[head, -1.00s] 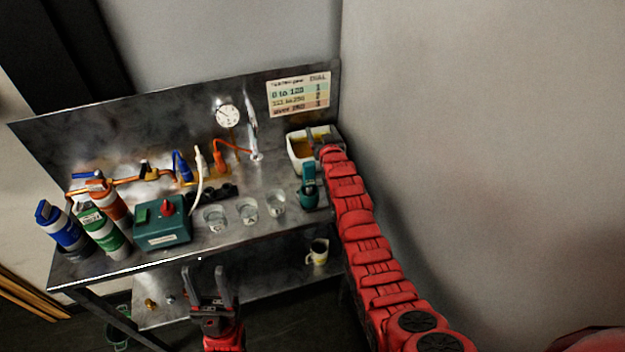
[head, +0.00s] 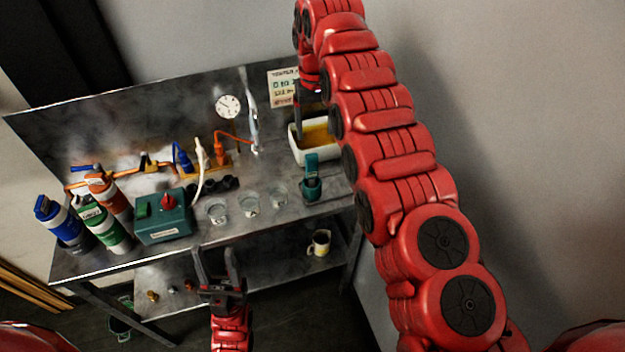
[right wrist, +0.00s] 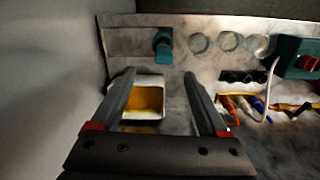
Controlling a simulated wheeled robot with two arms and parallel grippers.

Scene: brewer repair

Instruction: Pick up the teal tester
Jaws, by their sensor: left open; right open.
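The teal tester (head: 311,178) stands upright in a dark teal base near the right end of the metal bench. It also shows in the right wrist view (right wrist: 162,42), beyond the white tray. My right gripper (right wrist: 160,76) is open and empty, above the tray and apart from the tester. In the head view my right arm partly hides that gripper (head: 305,98). My left gripper (head: 216,252) is open and empty in front of the bench's front edge, well left of the tester.
The white tray (head: 296,149) with amber liquid sits behind the tester. Several glass cups (head: 249,204) stand left of it. A teal box (head: 163,232) with a red knob and several canisters (head: 98,222) are further left. A wall (head: 520,150) rises on the right.

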